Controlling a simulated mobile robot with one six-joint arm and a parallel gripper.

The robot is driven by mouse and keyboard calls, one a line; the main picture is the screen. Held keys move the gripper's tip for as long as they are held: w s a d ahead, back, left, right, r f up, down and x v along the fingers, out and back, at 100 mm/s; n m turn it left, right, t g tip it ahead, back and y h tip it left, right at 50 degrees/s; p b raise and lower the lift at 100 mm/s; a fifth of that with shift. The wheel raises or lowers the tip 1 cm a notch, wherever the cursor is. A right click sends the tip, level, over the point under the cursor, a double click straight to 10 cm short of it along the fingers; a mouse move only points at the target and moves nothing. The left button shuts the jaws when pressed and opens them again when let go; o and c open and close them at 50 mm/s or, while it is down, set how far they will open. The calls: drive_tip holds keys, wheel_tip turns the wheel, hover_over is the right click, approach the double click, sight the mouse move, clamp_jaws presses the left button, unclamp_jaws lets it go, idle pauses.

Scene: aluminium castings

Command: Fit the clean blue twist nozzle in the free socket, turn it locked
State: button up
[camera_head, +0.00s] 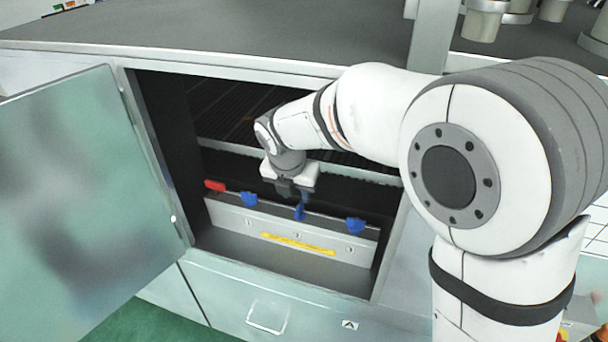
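My gripper (296,192) reaches into the open cabinet and points down over the middle of the manifold bar (228,215). A blue twist nozzle (300,212) stands upright at its fingertips, above the mark 2, and the fingers appear closed on its top. Its lower end meets the top edge of the bar; I cannot tell whether it is seated in the socket, which is hidden. A second blue nozzle (249,199) sits on the bar at the left, above mark 1. A third blue nozzle (355,225) sits at the right, above mark 3. Both look wider than the middle one.
A red handle (215,186) sticks out at the bar's left end. A yellow strip (298,243) runs along its front. The cabinet door (85,215) stands open at the left. A dark slatted rack (232,115) lies behind the arm. The cabinet floor in front is clear.

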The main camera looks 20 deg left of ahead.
sight(299, 208)
drive_tip(key=shift+p+x, duration=0.3)
drive_tip(key=shift+x, duration=3.5)
drive_tip(key=shift+w, duration=0.1)
drive_tip(key=shift+c, duration=0.3)
clamp_jaws()
drive_tip(key=shift+d+r+n+p, duration=0.1)
drive_tip(key=shift+r+n+p, duration=0.1)
drive_tip(key=shift+n+p, duration=0.3)
drive_tip(key=shift+n+y+p, duration=0.6)
drive_tip(key=shift+n+p, duration=1)
drive_tip(key=shift+p, duration=1.15)
drive_tip(key=shift+s+r+n+p, duration=0.1)
drive_tip(key=shift+s+n+p, duration=0.2)
drive_tip(key=shift+p, duration=0.35)
